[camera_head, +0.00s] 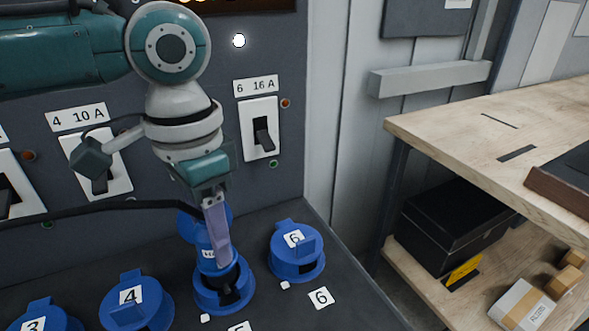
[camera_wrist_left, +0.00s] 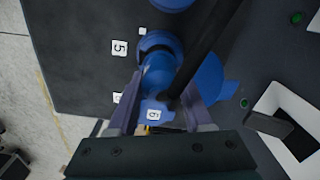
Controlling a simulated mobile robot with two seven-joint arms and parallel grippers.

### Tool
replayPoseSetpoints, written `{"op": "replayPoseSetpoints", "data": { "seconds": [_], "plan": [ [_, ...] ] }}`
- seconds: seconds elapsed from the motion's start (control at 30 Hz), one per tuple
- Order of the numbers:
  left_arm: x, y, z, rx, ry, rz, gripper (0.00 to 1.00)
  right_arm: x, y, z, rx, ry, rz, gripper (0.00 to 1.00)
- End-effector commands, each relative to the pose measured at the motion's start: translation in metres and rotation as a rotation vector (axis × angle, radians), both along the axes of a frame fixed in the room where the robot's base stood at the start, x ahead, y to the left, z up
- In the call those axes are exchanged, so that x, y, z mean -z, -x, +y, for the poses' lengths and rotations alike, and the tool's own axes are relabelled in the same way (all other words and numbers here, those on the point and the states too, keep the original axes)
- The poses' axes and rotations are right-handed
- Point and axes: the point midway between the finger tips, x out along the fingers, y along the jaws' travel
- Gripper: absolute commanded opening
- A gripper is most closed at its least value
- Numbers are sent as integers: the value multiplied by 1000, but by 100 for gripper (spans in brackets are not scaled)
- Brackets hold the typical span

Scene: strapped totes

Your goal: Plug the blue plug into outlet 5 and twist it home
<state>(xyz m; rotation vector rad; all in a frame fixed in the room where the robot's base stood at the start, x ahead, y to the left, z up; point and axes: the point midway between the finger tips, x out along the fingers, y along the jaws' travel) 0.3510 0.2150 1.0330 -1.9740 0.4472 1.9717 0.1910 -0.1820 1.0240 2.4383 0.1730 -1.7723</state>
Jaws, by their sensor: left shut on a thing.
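My left gripper (camera_head: 217,232) reaches down from the arm at the left and is shut on the blue plug (camera_head: 213,262). The wrist view shows the plug (camera_wrist_left: 160,72) between the two fingers (camera_wrist_left: 168,100). Blue outlet 5 (camera_head: 224,302) is directly below the plug, with its lid raised behind; in the wrist view its ring (camera_wrist_left: 155,40) shows beyond the plug. The plug's front end is at the outlet's mouth; I cannot tell how deep it sits. A black cable (camera_head: 120,207) runs left from the plug. My right gripper is out of view.
Outlet 6 (camera_head: 297,266) stands close at the right and outlet 4 (camera_head: 150,305) at the left, lids shut. The panel behind carries switches, among them the 6 16 A switch (camera_head: 262,128). A wooden bench (camera_head: 450,125) is farther right.

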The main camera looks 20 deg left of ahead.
Motion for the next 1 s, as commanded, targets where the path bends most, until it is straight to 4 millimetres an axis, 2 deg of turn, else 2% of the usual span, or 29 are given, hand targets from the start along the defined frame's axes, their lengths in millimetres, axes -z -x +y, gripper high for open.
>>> {"op": "replayPoseSetpoints", "data": {
  "seconds": [1.0],
  "plan": [
    [16,0,0,0,0,1,0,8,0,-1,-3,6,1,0]
  ]
}}
